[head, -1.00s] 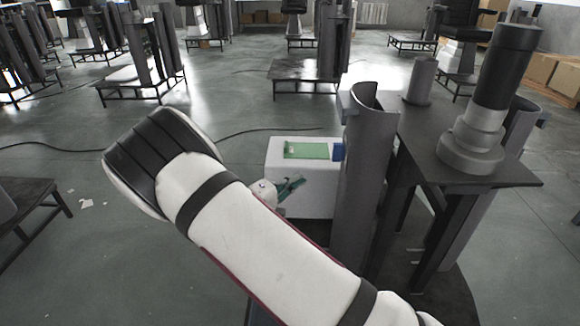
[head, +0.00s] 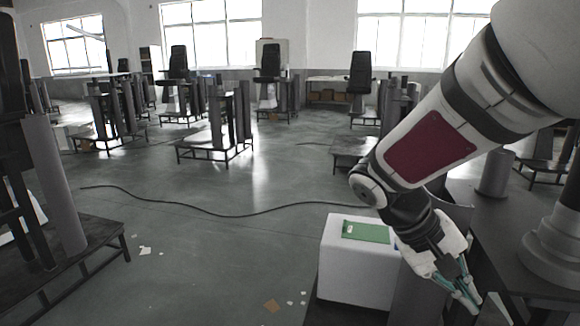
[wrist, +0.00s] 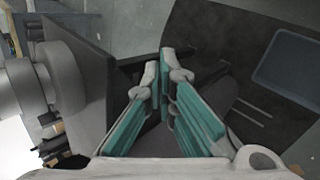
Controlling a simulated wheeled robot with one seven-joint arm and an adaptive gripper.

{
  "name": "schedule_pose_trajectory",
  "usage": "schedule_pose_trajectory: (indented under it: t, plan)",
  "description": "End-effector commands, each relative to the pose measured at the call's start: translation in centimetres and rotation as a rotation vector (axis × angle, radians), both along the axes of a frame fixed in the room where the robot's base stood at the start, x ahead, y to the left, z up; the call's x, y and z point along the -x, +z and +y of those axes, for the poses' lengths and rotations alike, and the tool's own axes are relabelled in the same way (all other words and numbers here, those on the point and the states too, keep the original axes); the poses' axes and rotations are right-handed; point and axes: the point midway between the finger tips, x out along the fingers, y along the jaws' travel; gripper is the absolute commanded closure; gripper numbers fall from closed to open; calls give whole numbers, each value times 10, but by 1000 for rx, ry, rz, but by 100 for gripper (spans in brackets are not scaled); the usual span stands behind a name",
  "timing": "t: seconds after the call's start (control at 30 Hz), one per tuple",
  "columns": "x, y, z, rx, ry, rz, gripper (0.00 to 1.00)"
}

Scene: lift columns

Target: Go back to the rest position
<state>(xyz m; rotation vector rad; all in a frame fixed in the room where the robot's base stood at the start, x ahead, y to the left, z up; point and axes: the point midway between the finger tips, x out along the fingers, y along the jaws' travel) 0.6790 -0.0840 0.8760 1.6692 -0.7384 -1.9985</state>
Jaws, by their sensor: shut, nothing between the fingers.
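My gripper (head: 471,298) is at the lower right of the head view, at the end of my white arm, pointing down beside the dark table with the grey column parts. In the wrist view my gripper (wrist: 160,66) has its teal-lined fingers together at the tips, with nothing between them. The gripper hides part of the table and of the grey curved shell beside it.
A white box (head: 345,262) with a green top panel (head: 366,231) stands just left of my gripper. A stepped grey column part (head: 560,240) stands at the right edge. A black cable (head: 230,213) crosses the floor. Open floor lies to the left.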

Motion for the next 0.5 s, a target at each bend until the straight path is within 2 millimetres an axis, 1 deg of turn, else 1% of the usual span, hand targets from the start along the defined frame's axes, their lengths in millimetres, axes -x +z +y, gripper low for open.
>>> schedule_pose_trajectory:
  t: [0.03,0.2,0.4,0.5]
  plan:
    - [16,7,0,-52,-14,-9,100]
    - [68,21,10,-225,-35,-23,100]
    - [125,30,29,-413,-22,-70,100]
    - [149,32,41,-494,-3,-102,100]
